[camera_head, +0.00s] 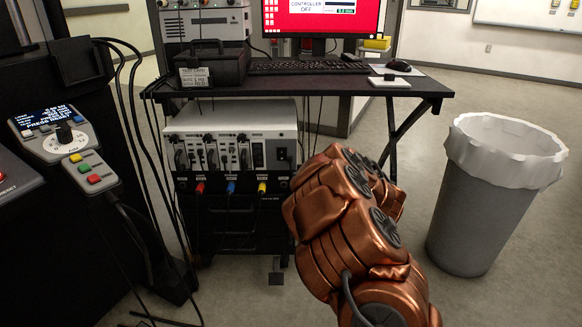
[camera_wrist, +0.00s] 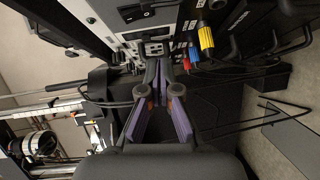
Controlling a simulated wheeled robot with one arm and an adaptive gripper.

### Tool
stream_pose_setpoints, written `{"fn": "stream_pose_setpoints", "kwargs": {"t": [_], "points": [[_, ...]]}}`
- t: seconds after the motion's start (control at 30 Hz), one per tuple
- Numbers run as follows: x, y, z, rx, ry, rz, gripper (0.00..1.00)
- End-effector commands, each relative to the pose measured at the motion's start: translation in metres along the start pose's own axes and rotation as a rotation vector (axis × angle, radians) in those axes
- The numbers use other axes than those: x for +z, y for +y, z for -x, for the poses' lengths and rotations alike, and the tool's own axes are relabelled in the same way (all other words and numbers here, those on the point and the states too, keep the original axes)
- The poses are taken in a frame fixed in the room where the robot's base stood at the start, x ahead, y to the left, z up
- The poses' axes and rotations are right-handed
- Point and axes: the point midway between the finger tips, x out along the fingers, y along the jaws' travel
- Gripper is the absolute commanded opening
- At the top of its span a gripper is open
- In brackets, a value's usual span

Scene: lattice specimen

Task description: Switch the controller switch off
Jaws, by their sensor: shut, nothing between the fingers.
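The controller (camera_head: 230,125) is a pale box under the desk, with several dark cable modules on its front. A black switch-like part (camera_head: 282,153) sits at the right end of its front, partly near my arm. The monitor (camera_head: 325,12) shows a red screen reading "CONTROLLER OFF". In the wrist view my gripper (camera_wrist: 158,75) is shut and empty, its purple-padded fingers pointing at the pale controller front (camera_wrist: 132,38). A dark switch or socket (camera_wrist: 154,48) lies just beyond the fingertips; I cannot tell whether they touch it. My arm hides the gripper in the head view.
Red, blue and yellow plugs (camera_head: 231,188) with hanging cables are below the controller. The black desk (camera_head: 420,84) edge is above it. A grey bin (camera_head: 480,215) stands at right. A handheld control box (camera_head: 62,135) is at left. Open floor lies between desk and bin.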

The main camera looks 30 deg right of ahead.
Motion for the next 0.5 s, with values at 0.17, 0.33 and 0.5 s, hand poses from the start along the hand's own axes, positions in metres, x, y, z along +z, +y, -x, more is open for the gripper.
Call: {"fn": "stream_pose_setpoints", "kwargs": {"t": [0.17, 0.33, 0.5], "points": [[0.001, -0.003, 0.029, -0.003, -0.002, 0.0, 0.0], [0.001, -0.006, 0.043, 0.0, -0.001, -0.001, 0.0], [0.001, -0.008, 0.047, 0.0, 0.0, -0.001, 0.0]]}}
